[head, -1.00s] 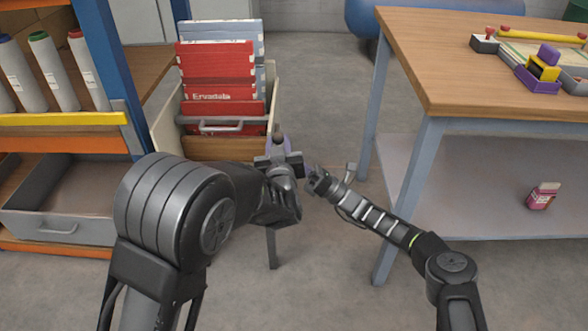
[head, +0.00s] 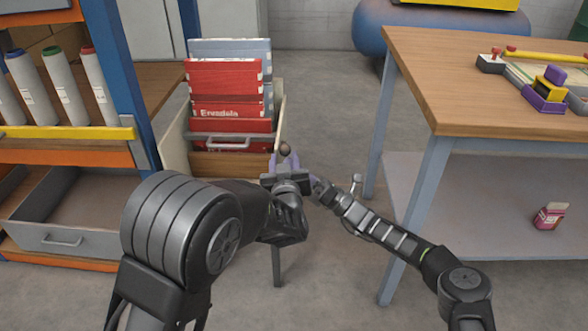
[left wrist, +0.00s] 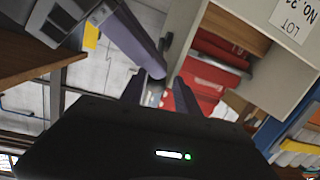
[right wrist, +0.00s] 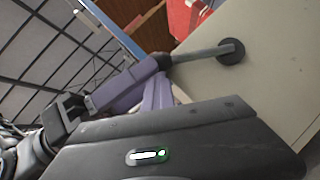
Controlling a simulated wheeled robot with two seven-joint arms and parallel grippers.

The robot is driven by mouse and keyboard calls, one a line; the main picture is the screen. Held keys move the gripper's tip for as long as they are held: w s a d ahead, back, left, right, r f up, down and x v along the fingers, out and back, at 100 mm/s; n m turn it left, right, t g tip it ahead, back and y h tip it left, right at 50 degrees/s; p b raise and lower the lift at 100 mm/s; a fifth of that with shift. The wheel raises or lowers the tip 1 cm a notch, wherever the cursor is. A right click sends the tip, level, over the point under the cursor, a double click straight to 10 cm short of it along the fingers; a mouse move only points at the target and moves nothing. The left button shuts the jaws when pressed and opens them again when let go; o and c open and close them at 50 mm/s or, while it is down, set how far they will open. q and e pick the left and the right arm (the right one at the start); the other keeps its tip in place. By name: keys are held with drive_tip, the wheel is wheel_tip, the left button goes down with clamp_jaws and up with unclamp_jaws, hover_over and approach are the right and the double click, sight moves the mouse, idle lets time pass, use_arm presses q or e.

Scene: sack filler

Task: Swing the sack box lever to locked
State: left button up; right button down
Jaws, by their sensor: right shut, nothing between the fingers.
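The sack box (head: 180,150) holds red and blue sacks and stands beyond my arms. Its lever shows in the right wrist view as a grey rod (right wrist: 200,53) from a dark round pivot on the box's pale side to a dark knob (right wrist: 161,62). The knob also shows in the head view (head: 285,149). My left gripper (head: 283,160) is at the knob, its fingers apart on either side; contact is unclear. In the left wrist view its fingers (left wrist: 160,92) stand apart. My right gripper (right wrist: 158,90) is shut and empty, close beside the knob.
A wooden-topped table (head: 470,85) with small parts stands on the right, a pink bottle (head: 550,215) on its lower shelf. A blue and orange rack (head: 70,150) with grey tubes stands on the left. Bare floor lies between box and table.

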use_arm(q)
drive_tip(key=shift+o, duration=1)
drive_tip(key=shift+s+d+f, duration=0.1)
drive_tip(key=shift+f, duration=0.25)
drive_tip(key=s+d+r, duration=0.1)
drive_tip(key=s, duration=1)
drive_tip(key=shift+s+r, duration=0.4)
